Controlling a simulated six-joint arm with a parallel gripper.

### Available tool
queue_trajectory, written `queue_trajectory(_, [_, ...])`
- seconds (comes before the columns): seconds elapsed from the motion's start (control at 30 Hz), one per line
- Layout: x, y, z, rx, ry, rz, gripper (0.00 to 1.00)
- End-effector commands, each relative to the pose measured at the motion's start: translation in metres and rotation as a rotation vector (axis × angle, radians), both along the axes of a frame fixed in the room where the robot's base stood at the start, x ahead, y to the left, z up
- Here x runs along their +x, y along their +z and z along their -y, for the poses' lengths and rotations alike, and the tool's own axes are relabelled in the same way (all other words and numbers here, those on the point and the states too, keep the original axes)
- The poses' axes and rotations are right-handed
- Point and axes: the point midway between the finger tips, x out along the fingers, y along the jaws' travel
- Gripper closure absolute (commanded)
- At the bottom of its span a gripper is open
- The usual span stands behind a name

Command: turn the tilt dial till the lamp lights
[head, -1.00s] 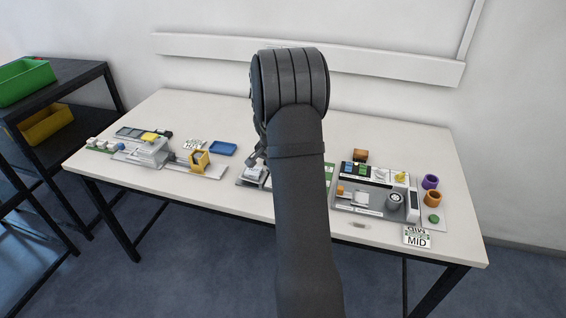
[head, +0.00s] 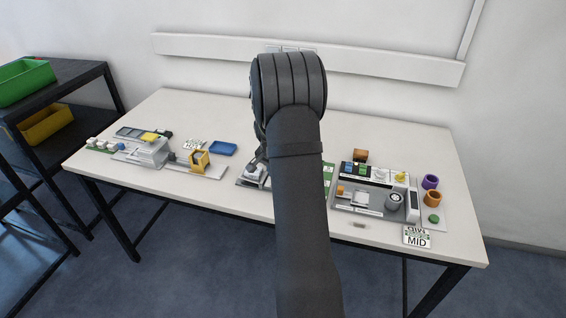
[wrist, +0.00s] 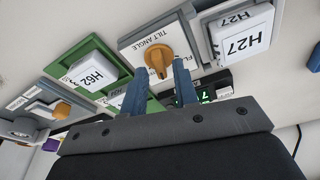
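The orange tilt dial (wrist: 157,57) sits on a white plate (wrist: 132,42) marked TILT ANGLE in the wrist view. My gripper (wrist: 161,74) is open, its two blue-grey fingers apart, with the tips close to the dial, one on each side of its near end. I cannot tell whether they touch it. A small display with green lit characters (wrist: 207,95) is partly hidden behind the right finger. I cannot make out the lamp. In the head view my arm hides most of the dial's station.
A white block marked H62 (wrist: 87,73) on a green holder and one marked H27 (wrist: 243,36) flank the dial. In the head view, a blue tray (head: 223,149) lies to the left and a MID card (head: 417,238) lies at the table's right front.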

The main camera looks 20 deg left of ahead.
Motion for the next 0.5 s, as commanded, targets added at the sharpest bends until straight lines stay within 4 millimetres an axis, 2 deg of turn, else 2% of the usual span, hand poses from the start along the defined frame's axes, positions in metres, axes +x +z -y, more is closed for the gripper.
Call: queue_trajectory(0.5, [0.000,-0.014,0.000,-0.001,0.000,-0.001,0.73])
